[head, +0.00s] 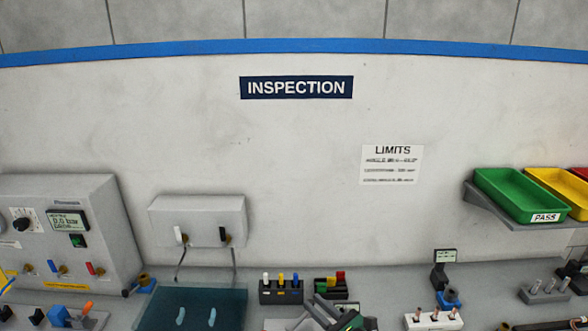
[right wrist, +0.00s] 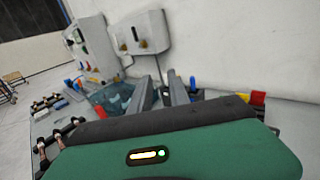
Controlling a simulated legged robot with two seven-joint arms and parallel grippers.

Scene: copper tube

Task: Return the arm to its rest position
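My right gripper (head: 325,312) shows at the bottom edge of the head view, in front of the small block racks on the bench. Its grey fingers also show in the right wrist view (right wrist: 161,92). They stand apart with nothing seen between them, and they point toward the dark teal mat (head: 228,308). My left gripper is outside both views.
A grey bench (head: 385,283) runs along the wall. A gauge panel (head: 75,225) stands at left, and racks with coloured pegs (head: 281,289) in the middle. A green PASS tray (head: 520,193) sits on a shelf at right. The air above the bench is clear.

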